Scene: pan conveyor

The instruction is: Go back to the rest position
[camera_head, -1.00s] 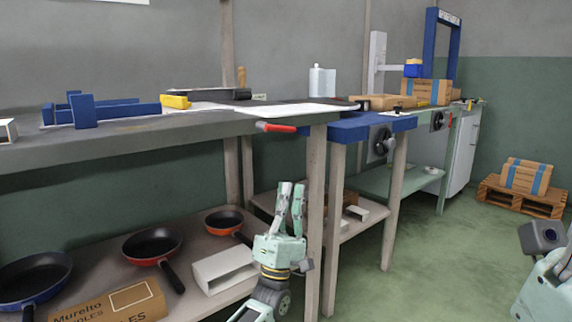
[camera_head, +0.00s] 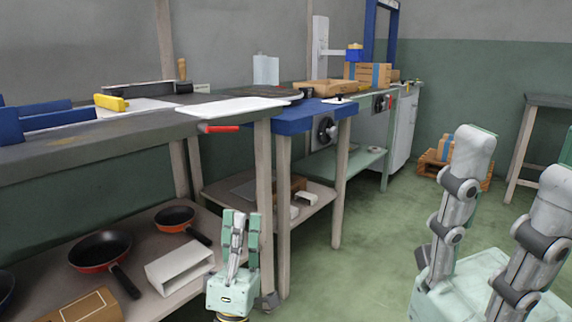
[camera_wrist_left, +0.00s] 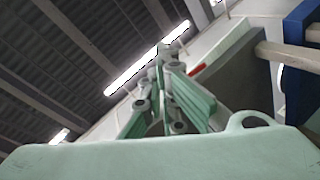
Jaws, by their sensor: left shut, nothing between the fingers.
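My left gripper (camera_head: 240,218) shows low in the head view, in front of the workbench leg. Its green fingers point up, are close together and hold nothing. In the left wrist view the same gripper (camera_wrist_left: 165,52) points up toward the ceiling, with its fingers together and empty. My right gripper (camera_head: 512,168) is large and near at the right of the head view. Its two grey fingers point up and stand wide apart, with nothing seen between them.
The grey workbench (camera_head: 140,132) and blue table (camera_head: 300,116) stand close behind my left gripper. Green floor (camera_head: 370,240) lies clear between the grippers.

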